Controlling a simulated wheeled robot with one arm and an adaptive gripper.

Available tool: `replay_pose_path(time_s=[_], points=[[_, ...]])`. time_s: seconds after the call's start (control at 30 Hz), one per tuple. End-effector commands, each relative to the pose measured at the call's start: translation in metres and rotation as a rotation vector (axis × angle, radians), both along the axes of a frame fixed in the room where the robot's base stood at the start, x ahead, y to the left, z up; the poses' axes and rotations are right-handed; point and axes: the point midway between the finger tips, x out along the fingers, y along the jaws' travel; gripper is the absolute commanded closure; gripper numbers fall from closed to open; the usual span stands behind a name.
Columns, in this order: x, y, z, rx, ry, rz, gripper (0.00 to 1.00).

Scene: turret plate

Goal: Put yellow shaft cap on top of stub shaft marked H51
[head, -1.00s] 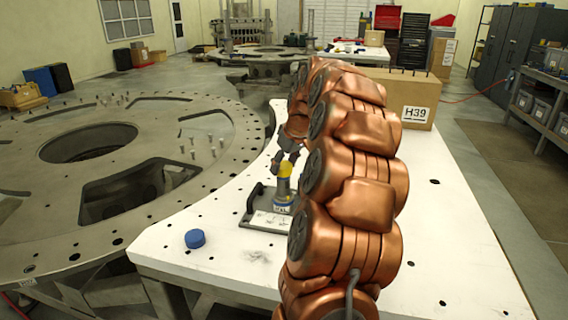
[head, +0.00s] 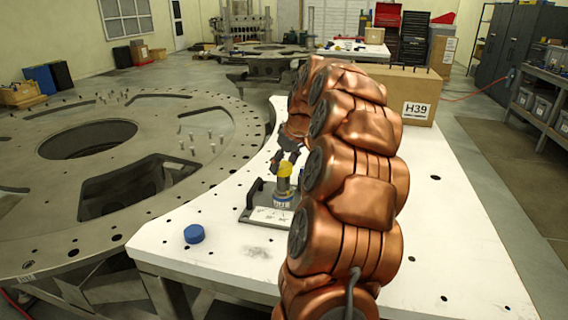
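The yellow shaft cap (head: 284,169) shows at the top of the grey stub shaft (head: 283,186), just under my gripper. The shaft stands upright in a blue-ringed base with a small label, too small to read surely, on a dark fixture plate (head: 251,215) with a white sheet. My gripper (head: 287,163) is dark and points down at the cap from behind. Its fingers are small and partly hidden by my copper arm, so I cannot tell whether they grip the cap or stand apart from it. Whether the cap is fully seated is also unclear.
A blue cap (head: 194,234) lies on the white table (head: 450,240), left of the fixture. A cardboard box (head: 395,85) marked H39 stands at the table's back. A large round metal plate (head: 50,200) with holes and pins lies left. The table's right side is clear.

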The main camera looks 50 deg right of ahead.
Motion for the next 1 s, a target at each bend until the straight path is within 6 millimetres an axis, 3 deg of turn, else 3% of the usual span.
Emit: replay_pose_path(time_s=[0.2,0.57,0.77,1.0], points=[[0.000,0.000,0.000,0.000,0.000,0.000,0.14],[-0.001,0.000,0.003,-0.001,-0.001,0.000,0.14],[-0.010,0.000,0.027,-0.005,-0.004,-0.002,0.14],[-0.027,0.002,0.071,-0.005,-0.006,-0.001,0.14]])
